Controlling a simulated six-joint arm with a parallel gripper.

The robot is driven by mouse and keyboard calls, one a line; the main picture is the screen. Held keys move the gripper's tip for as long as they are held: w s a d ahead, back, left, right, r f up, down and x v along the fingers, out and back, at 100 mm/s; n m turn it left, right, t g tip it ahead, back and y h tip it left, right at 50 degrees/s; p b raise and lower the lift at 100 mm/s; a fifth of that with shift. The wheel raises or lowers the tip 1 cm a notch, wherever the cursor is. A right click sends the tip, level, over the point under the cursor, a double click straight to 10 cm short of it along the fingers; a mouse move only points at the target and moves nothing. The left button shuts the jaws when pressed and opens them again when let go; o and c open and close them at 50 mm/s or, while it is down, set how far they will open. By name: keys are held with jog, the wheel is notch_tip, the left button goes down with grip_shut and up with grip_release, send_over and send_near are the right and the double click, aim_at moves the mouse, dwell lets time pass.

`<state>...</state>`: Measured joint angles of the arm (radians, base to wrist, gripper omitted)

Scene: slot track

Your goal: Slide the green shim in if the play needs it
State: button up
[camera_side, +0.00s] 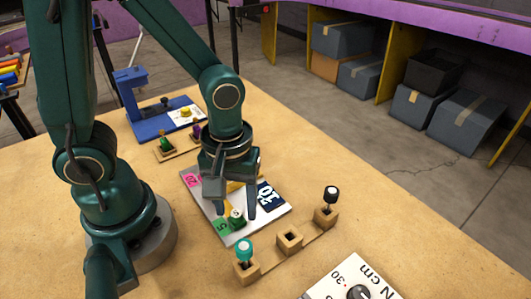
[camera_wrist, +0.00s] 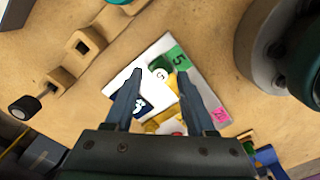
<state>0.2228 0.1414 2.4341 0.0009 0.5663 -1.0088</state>
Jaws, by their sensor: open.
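My gripper (camera_side: 235,214) is open above the printed board, its fingers either side of a green piece with a white, numbered top (camera_side: 237,217). In the wrist view the fingertips (camera_wrist: 160,74) stand apart around that white top (camera_wrist: 160,75); whether they touch it I cannot tell. A green-handled piece (camera_side: 166,142), which may be the green shim, stands in a small wooden holder behind the board, near a purple piece (camera_side: 196,130). A blue fixture (camera_side: 148,126) with an upright post stands behind them. A yellow knob (camera_side: 186,112) rises at its white card.
Wooden blocks in front hold a teal-knobbed lever (camera_side: 245,250) and a black-knobbed lever (camera_side: 331,195); the middle block (camera_side: 289,240) is empty. A dial plate (camera_side: 350,285) lies at the front edge.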

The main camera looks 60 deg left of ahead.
jog(key=shift+f, duration=0.35)
grip_shut()
dwell(1.2)
